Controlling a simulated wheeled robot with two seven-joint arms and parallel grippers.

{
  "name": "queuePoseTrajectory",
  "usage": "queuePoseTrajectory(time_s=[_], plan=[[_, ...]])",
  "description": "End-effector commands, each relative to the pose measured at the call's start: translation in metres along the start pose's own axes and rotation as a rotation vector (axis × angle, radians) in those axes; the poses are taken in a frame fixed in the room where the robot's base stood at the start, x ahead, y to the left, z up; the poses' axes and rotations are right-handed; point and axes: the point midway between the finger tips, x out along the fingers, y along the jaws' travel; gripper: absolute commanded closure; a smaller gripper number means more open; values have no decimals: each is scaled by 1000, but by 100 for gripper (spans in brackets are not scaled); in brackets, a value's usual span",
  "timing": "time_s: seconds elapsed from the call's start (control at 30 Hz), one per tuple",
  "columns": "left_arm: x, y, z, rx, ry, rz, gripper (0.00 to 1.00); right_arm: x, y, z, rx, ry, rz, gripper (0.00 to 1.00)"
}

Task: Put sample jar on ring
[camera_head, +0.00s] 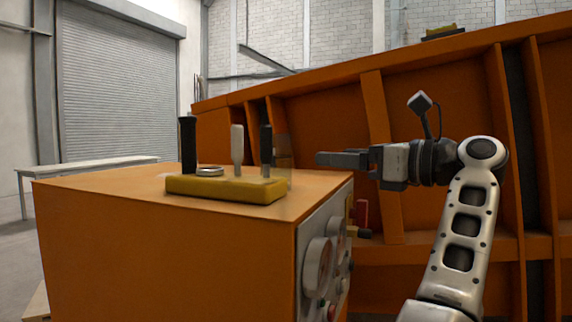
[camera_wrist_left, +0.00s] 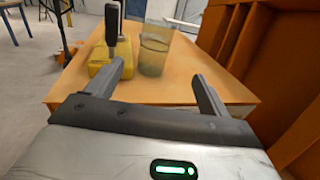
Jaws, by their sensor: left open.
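The sample jar (camera_head: 284,170) is clear and see-through, upright on the orange cabinet top beside the right end of the yellow block. It also shows in the left wrist view (camera_wrist_left: 155,52), ahead of the fingers. The ring (camera_head: 208,171) is a small, pale, flat ring behind the block, left of the white handle; I cannot make it out in the wrist view. My left gripper (camera_head: 320,158) is level, right of the jar and apart from it. In the wrist view its fingers (camera_wrist_left: 158,72) are spread and empty. My right gripper is not in view.
The yellow block (camera_head: 225,190) has upright handles at it, white (camera_head: 237,150) and black (camera_head: 266,145); another black handle (camera_head: 188,145) stands left. The cabinet's right side carries dials (camera_head: 318,265). A large orange ribbed wall (camera_head: 330,125) rises behind my arm.

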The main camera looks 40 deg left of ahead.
Motion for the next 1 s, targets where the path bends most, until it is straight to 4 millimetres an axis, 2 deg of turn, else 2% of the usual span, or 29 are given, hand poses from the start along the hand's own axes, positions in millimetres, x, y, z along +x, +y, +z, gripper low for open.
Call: queuePoseTrajectory(time_s=[0.1,0.3,0.57,0.8,1.0], plan=[[28,1,1,1,4,4,20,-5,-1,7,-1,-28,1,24],[67,1,1,3,1,4,20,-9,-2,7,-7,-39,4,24],[87,2,2,1,-1,3,20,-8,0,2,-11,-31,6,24],[122,7,8,2,-1,5,20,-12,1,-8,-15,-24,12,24],[136,7,5,2,0,2,20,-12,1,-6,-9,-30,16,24]])
